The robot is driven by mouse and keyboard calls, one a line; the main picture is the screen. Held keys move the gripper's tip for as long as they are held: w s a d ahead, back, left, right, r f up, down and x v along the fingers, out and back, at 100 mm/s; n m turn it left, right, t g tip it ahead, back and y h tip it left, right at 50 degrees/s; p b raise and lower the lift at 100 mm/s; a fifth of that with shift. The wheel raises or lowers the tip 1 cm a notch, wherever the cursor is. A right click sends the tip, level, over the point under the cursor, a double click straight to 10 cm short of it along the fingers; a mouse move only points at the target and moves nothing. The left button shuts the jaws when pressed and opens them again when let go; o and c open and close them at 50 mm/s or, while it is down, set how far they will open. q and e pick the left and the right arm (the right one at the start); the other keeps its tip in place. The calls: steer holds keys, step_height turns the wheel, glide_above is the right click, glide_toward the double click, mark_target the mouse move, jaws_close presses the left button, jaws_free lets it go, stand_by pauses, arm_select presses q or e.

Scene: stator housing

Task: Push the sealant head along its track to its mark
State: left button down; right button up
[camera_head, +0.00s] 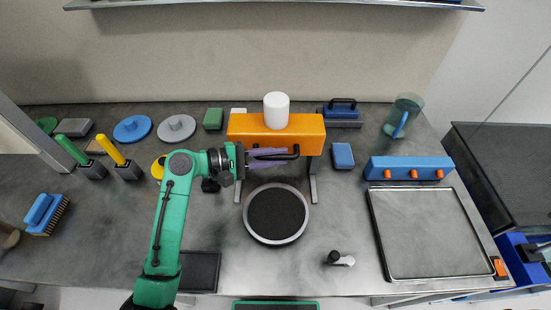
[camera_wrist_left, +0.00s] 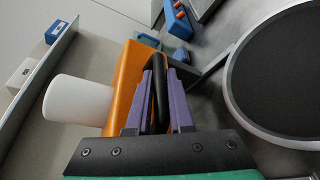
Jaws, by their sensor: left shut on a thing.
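The sealant head appears to be the orange block (camera_head: 240,126) with a white cylinder (camera_head: 276,110) on top and a black bar handle on its front. Grey rails, apparently its track (camera_head: 313,188), run forward from under it on both sides. The orange block also shows in the left wrist view (camera_wrist_left: 122,82), beside the white cylinder (camera_wrist_left: 78,103). My left gripper (camera_head: 272,154) has its purple fingers shut on the black handle (camera_wrist_left: 160,90). I cannot make out the mark. My right gripper is not in view.
A round dark plate with a pale rim (camera_head: 277,239) lies in front of the orange block, between and beyond the rail ends. A blue block with orange knobs (camera_head: 410,162) and a large tray (camera_head: 374,225) are at right. A black-knobbed lever (camera_head: 343,260) stands near the front.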

mark_target(278, 146)
arm_select(q)
steer(key=w, duration=0.3)
steer(key=shift+w+r, duration=0.1)
steer(key=shift+w, duration=0.45)
steer(key=shift+s, duration=0.1)
steer(key=c, duration=0.8)
jaws_free()
steer(key=shift+r, duration=0.1)
steer(key=shift+a, duration=0.15)
